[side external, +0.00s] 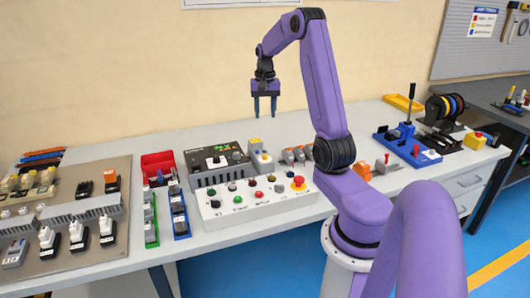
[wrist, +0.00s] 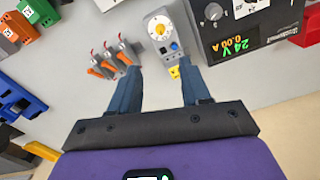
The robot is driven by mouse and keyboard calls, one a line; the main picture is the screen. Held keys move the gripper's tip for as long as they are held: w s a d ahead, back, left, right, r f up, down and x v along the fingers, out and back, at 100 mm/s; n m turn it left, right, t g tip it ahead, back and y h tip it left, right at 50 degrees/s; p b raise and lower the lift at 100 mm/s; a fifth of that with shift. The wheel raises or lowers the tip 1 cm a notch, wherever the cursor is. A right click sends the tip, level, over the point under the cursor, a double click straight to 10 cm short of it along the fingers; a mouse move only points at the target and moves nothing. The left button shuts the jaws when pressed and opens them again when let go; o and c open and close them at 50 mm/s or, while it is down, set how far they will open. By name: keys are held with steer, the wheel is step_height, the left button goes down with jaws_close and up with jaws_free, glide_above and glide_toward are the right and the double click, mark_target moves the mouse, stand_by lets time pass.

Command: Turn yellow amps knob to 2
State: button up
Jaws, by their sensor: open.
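A small white box stands on the bench just right of the black power supply. In the wrist view it carries a round white dial with a yellow knob (wrist: 160,27), a blue button and a yellow tag. The box (side external: 261,158) is small in the side view; the knob's scale marks are too small to read. My gripper (side external: 265,114) is open and empty, pointing down well above the bench. In the wrist view its blue fingers (wrist: 158,82) are apart, with the white box beyond them. Nothing touches the knob.
The black power supply (wrist: 245,25) shows 24V and 0.00A, with a grey knob beside the display. Orange-and-grey connectors with red levers (wrist: 112,57) stand on the box's other side. A white button panel (side external: 255,199) with a red emergency stop (side external: 298,183) lies in front.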

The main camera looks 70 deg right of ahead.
mark_target(265, 155)
step_height(265, 155, down, 17)
steer(key=shift+r, duration=0.1)
stand_by(0.4)
jaws_close()
